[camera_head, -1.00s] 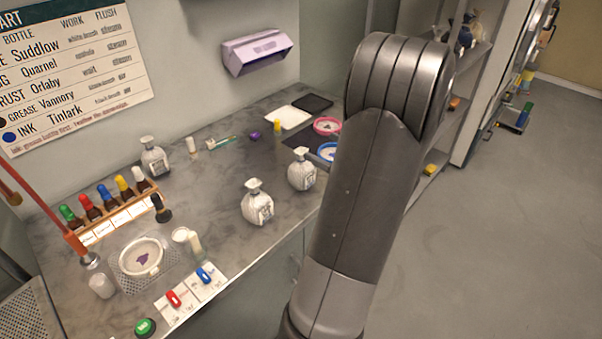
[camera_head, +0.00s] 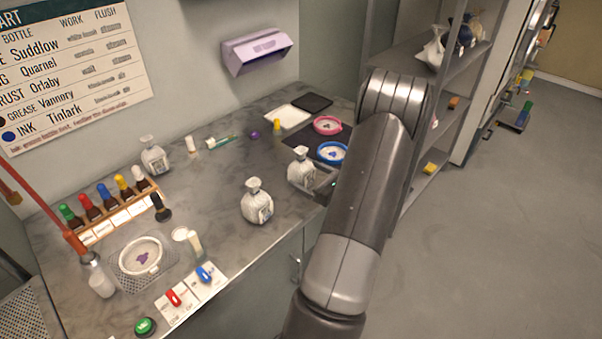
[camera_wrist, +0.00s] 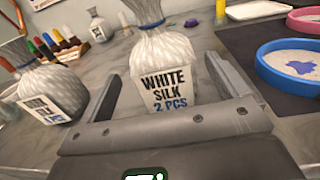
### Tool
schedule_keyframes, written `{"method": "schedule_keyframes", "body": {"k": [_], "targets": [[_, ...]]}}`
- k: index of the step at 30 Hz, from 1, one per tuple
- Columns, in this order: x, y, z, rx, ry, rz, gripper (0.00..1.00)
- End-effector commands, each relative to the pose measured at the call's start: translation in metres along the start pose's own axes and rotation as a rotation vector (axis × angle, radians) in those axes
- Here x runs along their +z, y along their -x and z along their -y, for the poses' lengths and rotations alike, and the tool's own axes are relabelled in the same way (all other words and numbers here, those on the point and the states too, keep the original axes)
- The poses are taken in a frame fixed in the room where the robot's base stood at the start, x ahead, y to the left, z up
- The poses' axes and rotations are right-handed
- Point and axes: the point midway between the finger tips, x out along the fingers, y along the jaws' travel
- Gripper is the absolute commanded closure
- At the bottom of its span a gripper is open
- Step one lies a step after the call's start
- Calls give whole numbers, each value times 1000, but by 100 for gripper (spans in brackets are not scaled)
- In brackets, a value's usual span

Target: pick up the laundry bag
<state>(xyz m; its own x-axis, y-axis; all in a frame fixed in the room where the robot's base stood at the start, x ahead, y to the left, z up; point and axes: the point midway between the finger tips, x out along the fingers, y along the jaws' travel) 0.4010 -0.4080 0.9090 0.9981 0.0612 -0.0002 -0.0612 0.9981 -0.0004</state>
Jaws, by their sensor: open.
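A white laundry bag (camera_wrist: 166,75) with a tied neck and a label reading "WHITE SILK 2 PCS" stands upright on the counter, straight ahead in the wrist view. My gripper (camera_wrist: 165,92) is open, with one finger on each side of the bag's lower part; I cannot tell whether they touch it. In the head view the same bag (camera_head: 301,168) is beside my gripper (camera_head: 325,187), which is mostly hidden by my arm. A second white bag (camera_head: 257,203) stands to its left, also seen in the wrist view (camera_wrist: 42,85). A third bag (camera_head: 154,156) stands near the wall.
Blue-rimmed (camera_head: 333,153) and pink-rimmed (camera_head: 327,125) hoops lie on a dark mat right of the bag. A rack of dropper bottles (camera_head: 113,216) and a white-rimmed hoop (camera_head: 141,256) are at the left. Shelves (camera_head: 455,62) stand at the right.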

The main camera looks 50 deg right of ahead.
Motion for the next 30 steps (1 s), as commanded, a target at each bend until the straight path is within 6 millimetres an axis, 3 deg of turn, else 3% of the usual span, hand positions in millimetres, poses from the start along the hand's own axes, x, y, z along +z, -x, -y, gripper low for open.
{"method": "schedule_keyframes", "body": {"k": [12,19,30], "targets": [[8,-49,4,1,0,1,7],[8,-52,4,0,0,0,7],[8,-52,4,0,0,0,37]]}}
